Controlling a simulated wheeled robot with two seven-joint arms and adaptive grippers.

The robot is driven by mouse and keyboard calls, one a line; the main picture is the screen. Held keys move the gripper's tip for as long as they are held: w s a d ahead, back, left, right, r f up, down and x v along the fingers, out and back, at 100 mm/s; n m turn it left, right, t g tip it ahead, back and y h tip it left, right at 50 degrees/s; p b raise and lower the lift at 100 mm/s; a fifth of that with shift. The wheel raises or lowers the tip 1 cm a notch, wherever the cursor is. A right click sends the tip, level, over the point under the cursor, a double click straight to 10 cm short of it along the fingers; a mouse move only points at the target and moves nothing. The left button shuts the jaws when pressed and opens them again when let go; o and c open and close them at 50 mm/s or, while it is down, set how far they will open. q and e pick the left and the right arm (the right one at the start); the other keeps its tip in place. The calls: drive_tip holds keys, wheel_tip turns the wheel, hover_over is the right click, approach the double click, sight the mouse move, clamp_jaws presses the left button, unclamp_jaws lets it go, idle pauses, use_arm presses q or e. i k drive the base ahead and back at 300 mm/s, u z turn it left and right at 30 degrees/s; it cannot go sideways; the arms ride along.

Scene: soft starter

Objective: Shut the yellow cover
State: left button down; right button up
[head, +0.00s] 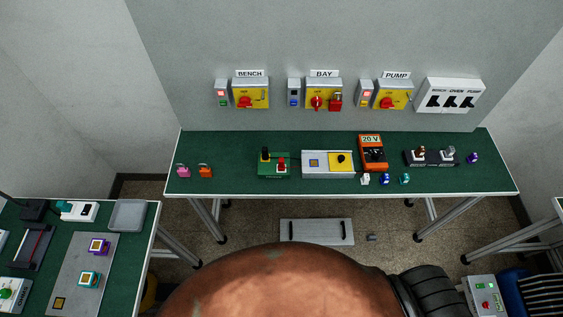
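A yellow square panel with a black knob (341,160), which looks like the yellow cover, lies on the right half of a light grey box (313,171) on the green bench at the back. From this angle I cannot tell whether the yellow panel is fully down or folded open. Yellow plates also show behind the wall switches, such as the BAY switch (324,90). Neither of my grippers can be made out in the head view, and nothing touches the box.
A green block with buttons (274,164) stands left. Padlocks (205,171) lie farther left. A large brown rounded shape (280,285) blocks the bottom middle. A grey step (316,232) lies under the bench.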

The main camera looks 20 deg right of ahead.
sight(339, 162)
drive_tip(key=z, duration=1.25)
